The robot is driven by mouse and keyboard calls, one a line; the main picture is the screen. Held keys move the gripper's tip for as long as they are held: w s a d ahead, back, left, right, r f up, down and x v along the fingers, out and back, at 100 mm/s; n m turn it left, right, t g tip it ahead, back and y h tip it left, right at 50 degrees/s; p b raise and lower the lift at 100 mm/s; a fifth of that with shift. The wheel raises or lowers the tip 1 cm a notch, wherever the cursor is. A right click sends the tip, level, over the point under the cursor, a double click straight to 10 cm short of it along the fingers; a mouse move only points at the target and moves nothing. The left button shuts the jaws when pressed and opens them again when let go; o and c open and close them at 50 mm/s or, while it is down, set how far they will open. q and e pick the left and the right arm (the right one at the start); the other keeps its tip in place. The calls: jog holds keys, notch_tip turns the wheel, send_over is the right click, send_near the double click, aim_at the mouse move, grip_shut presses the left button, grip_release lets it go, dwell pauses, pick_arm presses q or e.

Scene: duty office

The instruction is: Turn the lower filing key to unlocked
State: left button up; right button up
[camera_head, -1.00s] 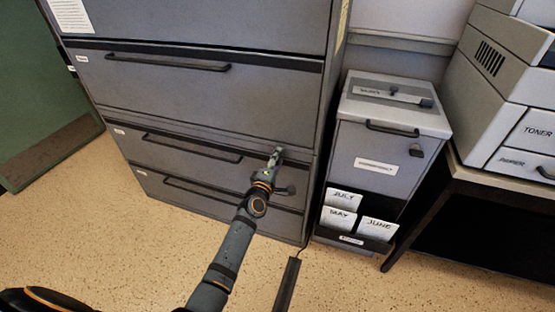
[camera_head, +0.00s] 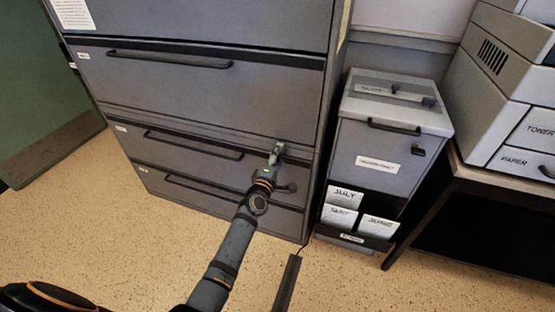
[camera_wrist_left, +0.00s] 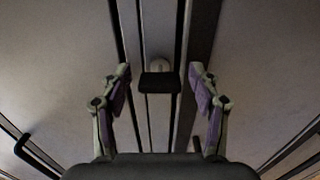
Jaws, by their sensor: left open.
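The grey filing cabinet (camera_head: 215,106) fills the left and middle of the head view. The lower filing key (camera_wrist_left: 160,83) shows in the left wrist view as a wide dark bow in front of a round pale lock. My left gripper (camera_wrist_left: 161,78) is open, with one finger on each side of the key and a visible gap on both sides. In the head view my left gripper (camera_head: 277,153) is at the cabinet's right side, near the seam below the large drawer, and hides the key. My right gripper is not in view.
Drawer handles (camera_head: 168,59) stick out from the cabinet front. A smaller grey cabinet (camera_head: 378,155) with card pockets stands to the right. A dark table (camera_head: 500,184) bears office machines at the far right. The speckled floor (camera_head: 140,255) in front is mostly clear.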

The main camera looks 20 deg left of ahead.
pick_arm(q)
jog(key=s, duration=1.2)
jog(key=shift+a, duration=0.2)
